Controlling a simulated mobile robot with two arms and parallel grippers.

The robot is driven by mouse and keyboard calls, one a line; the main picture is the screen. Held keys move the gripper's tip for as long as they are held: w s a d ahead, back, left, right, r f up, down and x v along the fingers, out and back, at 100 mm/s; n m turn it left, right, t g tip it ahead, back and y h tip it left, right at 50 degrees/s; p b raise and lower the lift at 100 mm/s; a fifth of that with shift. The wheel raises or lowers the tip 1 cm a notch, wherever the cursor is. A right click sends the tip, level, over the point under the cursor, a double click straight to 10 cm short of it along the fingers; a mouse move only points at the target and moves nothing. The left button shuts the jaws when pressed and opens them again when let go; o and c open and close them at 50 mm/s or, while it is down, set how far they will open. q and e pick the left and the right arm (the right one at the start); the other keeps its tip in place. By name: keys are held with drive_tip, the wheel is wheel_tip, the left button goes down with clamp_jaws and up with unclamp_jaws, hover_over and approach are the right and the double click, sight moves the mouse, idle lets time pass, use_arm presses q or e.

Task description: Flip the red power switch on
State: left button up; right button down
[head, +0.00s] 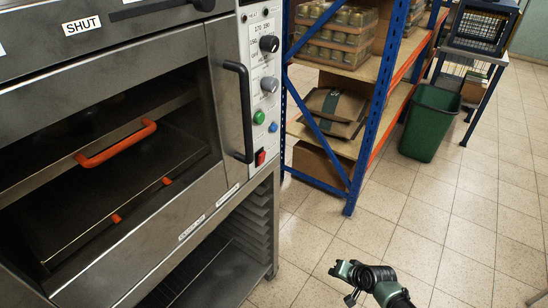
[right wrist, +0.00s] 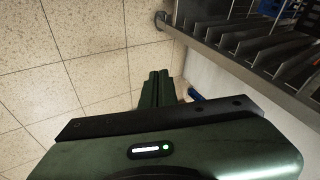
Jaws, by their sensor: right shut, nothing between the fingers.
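The red power switch (head: 260,158) sits low on the pale control panel (head: 263,100) of the steel oven, below a green button (head: 259,117) and a small blue button (head: 273,127). Whether it is on or off is too small to tell. My right gripper (head: 340,269) is over the floor, lower and to the right of the switch, apart from the oven. In the right wrist view its fingers (right wrist: 155,88) are together with nothing held. The switch is not visible in that view. My left gripper is not in view.
The oven door handle (head: 246,110) stands out left of the panel. A slotted rack (head: 250,225) is under the oven. A blue and orange shelf (head: 362,150) with boxes and jars stands behind, with a green bin (head: 430,122) right of it. The tiled floor (head: 440,225) is clear.

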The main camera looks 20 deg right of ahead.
drive_tip(key=w+a+r+m+t+y, duration=0.1)
drive_tip(key=w+r, duration=0.3)
drive_tip(key=r, duration=0.5)
drive_tip(key=w+a+r+m+t+y, duration=0.15)
drive_tip(key=w+r, duration=0.25)
drive_tip(key=r, duration=0.5)
drive_tip(key=w+r+t+y, duration=0.15)
drive_tip(key=w+r, duration=0.25)
drive_tip(key=r, duration=0.6)
drive_tip(key=s+a+r+y, duration=0.1)
drive_tip(key=a+r+y, duration=0.2)
drive_tip(key=r, duration=0.9)
drive_tip(key=shift+s+a+n, duration=0.2)
drive_tip(key=shift+a+n, duration=0.15)
drive_tip(key=shift+a, duration=0.2)
approach(264, 155)
wheel_tip(264, 155, down, 3)
drive_tip(key=w+a, duration=0.1)
drive_tip(key=w, duration=0.1)
drive_tip(key=shift+w+a+r+p, duration=0.2)
drive_tip(key=shift+w+a+p, duration=0.6)
drive_tip(key=shift+w+a, duration=0.55)
